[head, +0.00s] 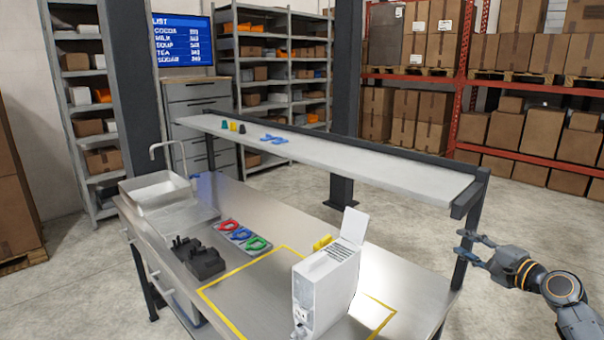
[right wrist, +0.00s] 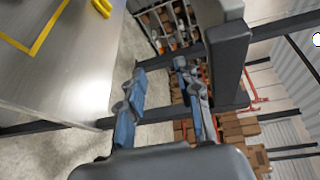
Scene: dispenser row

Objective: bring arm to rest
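My right gripper (head: 463,246) comes in from the right edge in the head view. It is in the air just right of the steel table's (head: 250,300) end and the shelf post. Its two blue-grey fingers are apart with nothing between them. In the right wrist view the gripper (right wrist: 160,85) also shows its fingers spread and empty, with a dark shelf post close to the right finger. Whether the post is touched cannot be told. My left arm and gripper are not in view.
A white dispenser (head: 327,283) stands in a yellow-taped square on the table. Red, blue and green items lie on a tray (head: 260,252) beside a black block (head: 200,262). A raised shelf (head: 380,170) spans the table's back. The floor (head: 530,230) at right is clear.

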